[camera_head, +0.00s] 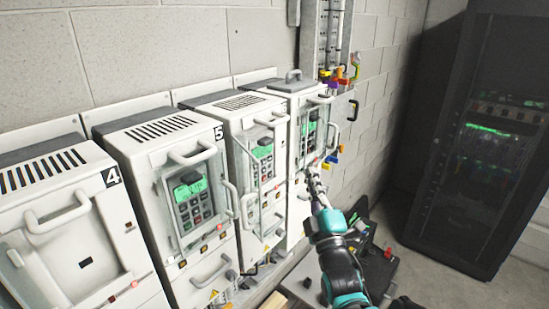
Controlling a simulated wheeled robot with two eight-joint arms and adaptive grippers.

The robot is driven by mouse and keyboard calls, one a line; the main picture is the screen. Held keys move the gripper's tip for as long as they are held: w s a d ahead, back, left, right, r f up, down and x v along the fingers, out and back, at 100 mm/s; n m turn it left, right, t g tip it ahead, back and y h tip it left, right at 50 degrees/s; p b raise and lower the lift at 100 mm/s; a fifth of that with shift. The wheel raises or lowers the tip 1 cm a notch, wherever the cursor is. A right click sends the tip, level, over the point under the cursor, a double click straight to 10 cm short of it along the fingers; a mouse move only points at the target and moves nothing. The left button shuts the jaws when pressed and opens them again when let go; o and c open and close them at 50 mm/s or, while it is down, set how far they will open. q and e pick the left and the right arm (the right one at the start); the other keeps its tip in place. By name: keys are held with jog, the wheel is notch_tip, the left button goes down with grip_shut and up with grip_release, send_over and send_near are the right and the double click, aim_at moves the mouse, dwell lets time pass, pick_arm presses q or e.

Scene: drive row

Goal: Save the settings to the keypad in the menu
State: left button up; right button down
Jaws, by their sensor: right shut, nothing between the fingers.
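Several white drive units stand in a row along the wall. Three carry grey keypads with small green screens: one on the unit marked 5 (196,207), one on the unit to its right (262,165), and one on the farthest unit (310,135). The text on the screens is too small to read. My right gripper (313,172) is shut and empty. Its tips are just below the farthest keypad, in front of that unit; I cannot tell whether they touch it. My left gripper is not in view.
The unit marked 4 (60,190) shows no keypad. Handles stick out from the unit fronts. Coloured items hang on a wall panel (335,80). A black case (375,265) lies open below my right arm. A dark rack (480,140) stands at right, with bare floor before it.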

jog(key=b, duration=0.1)
send_near(274, 151)
notch_tip(274, 151, up, 3)
jog(key=w, duration=0.3)
jog(key=shift+w+f, duration=0.15)
jog(key=shift+w, duration=0.1)
jog(key=shift+a, duration=0.1)
dwell(1.2)
jog(key=shift+w+a, duration=0.25)
jog(key=shift+w+a+b, duration=0.2)
jog(key=shift+a+b, duration=0.1)
dwell(0.8)
jog(key=shift+d, duration=0.1)
jog(key=shift+s+d, duration=0.5)
jog(key=shift+d, duration=0.05)
